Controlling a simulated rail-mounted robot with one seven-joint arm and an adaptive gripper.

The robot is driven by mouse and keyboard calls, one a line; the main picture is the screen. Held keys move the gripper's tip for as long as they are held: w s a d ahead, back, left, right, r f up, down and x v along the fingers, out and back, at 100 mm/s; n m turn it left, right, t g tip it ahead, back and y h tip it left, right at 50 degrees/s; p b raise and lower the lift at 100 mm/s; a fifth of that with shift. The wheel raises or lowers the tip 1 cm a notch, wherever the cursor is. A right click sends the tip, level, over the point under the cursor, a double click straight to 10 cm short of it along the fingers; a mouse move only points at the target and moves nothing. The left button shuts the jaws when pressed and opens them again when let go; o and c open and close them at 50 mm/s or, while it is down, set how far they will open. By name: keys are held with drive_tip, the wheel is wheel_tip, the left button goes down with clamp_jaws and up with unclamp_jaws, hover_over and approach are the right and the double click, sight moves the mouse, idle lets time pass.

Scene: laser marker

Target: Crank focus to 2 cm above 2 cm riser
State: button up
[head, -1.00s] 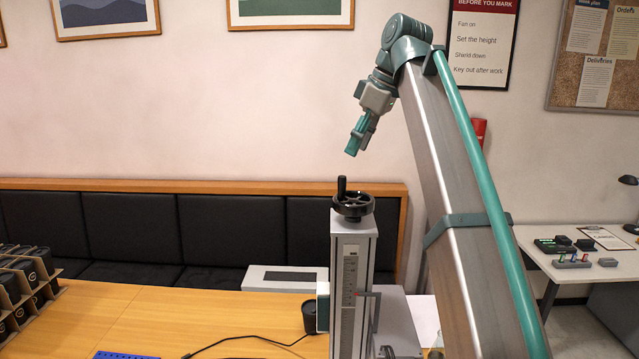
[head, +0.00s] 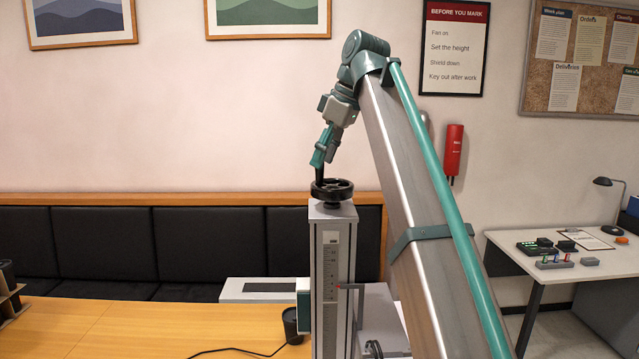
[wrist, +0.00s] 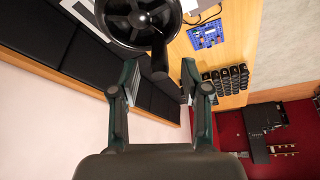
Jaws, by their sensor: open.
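The black handwheel (head: 332,191) sits on top of the grey laser column (head: 318,285). A ruler scale (head: 331,262) runs down the column, with a small red pointer (head: 338,286) beside it; its numbers are too small to read. My gripper (head: 318,164) is just above the wheel's left side, at its upright crank knob. In the wrist view the handwheel (wrist: 137,20) is at the top, and the knob (wrist: 159,62) stands between the fingertips of my gripper (wrist: 159,75). The fingers are open, with a gap showing on both sides of the knob. No riser is recognisable.
A light grey box (head: 262,289) is behind on the wooden table (head: 70,325). The wrist view shows a blue perforated plate (wrist: 206,33) and a rack of black cups (wrist: 226,80).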

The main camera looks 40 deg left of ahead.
sight(319, 186)
drive_tip(key=shift+x, duration=1.6)
clamp_jaws()
